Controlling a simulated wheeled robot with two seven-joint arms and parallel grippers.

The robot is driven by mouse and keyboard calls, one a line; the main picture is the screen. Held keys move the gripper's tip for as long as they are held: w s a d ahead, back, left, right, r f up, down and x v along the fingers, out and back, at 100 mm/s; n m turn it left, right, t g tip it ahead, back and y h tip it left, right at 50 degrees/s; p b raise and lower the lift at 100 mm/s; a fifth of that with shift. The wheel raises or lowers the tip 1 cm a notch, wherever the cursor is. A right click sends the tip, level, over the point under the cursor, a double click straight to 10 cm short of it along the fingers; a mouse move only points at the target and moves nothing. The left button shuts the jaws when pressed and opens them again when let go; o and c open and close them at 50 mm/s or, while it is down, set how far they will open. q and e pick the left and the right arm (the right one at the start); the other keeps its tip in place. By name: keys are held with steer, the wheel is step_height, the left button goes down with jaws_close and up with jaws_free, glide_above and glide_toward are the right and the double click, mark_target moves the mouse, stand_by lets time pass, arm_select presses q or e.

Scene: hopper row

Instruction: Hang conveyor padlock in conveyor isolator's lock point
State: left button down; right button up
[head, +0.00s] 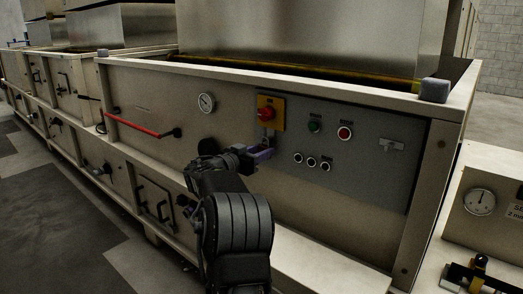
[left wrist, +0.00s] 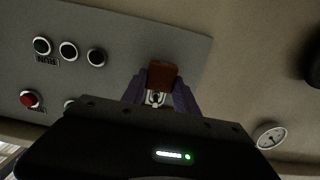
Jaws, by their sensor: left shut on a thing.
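The conveyor isolator (head: 270,112) is a yellow plate with a red handle, on the grey control panel in the head view. My left gripper (head: 262,152) is just below it, close to the panel. In the left wrist view the left gripper (left wrist: 162,92) is shut on the conveyor padlock (left wrist: 162,74), a red-brown block with a silver shackle part towards the wrist. A small grey piece shows between gripper and isolator in the head view. I cannot tell whether the shackle is in the lock point. The isolator is hidden in the wrist view. My right gripper is not in view.
Push buttons (head: 345,133) and a small latch (head: 391,145) are right of the isolator. A round gauge (head: 206,102) and a red lever (head: 143,124) are to the left. A pale ledge (head: 315,262) juts out below the panel. Dark floor is open at left.

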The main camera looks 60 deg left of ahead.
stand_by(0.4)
arm_select(q)
steer(key=shift+p, duration=0.4)
steer(key=shift+f, duration=0.1)
steer(key=c, duration=0.9)
jaws_free()
steer(key=shift+o, duration=0.2)
steer(key=shift+s, duration=0.1)
steer(key=v, duration=0.7)
steer(key=shift+s+p, duration=0.3)
steer(key=shift+p, duration=0.15)
